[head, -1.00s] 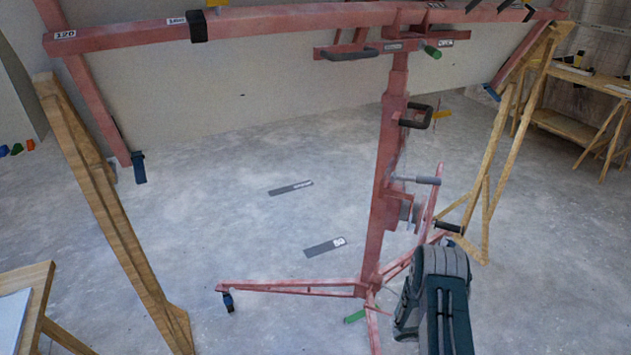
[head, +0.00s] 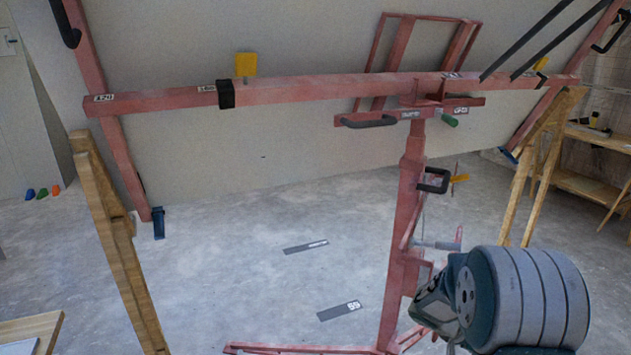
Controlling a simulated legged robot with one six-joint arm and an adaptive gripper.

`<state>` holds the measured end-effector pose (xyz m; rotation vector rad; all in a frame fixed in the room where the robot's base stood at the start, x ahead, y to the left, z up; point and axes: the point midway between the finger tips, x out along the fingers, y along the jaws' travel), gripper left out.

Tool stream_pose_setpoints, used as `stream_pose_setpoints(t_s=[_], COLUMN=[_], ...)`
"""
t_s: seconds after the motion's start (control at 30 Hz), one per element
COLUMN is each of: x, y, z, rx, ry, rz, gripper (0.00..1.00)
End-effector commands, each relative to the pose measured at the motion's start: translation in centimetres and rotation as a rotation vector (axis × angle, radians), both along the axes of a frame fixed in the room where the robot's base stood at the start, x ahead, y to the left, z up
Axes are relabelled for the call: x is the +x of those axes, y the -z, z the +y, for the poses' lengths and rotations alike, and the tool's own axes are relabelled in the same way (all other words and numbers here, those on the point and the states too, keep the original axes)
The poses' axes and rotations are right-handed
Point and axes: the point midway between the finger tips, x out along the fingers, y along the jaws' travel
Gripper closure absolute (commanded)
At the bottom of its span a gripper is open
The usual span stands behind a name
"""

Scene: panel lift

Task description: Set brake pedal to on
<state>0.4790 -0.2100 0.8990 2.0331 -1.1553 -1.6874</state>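The red panel lift stands right of centre, its upright mast (head: 403,235) rising from red base legs (head: 300,349) at the bottom edge. I cannot make out the brake pedal; the foot of the mast is cut off by the bottom of the picture. My arm's thick, grey-ringed joint fills the lower right and covers part of the lift's right side. The fingers of my gripper do not show, so I cannot see whether it holds anything.
A large tilted panel (head: 290,150) rests on the lift's red crossbar (head: 310,91). Wooden trestles stand left (head: 115,240) and right (head: 535,160). A wooden bench (head: 590,150) is at the far right. Open concrete floor (head: 230,270) lies left of the mast.

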Motion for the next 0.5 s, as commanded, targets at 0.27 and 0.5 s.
stream_pose_setpoints(t_s=[0.27,0.5], x=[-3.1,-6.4], y=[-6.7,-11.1], z=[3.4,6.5], rx=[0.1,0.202], ry=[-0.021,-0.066], rz=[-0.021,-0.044], gripper=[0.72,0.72])
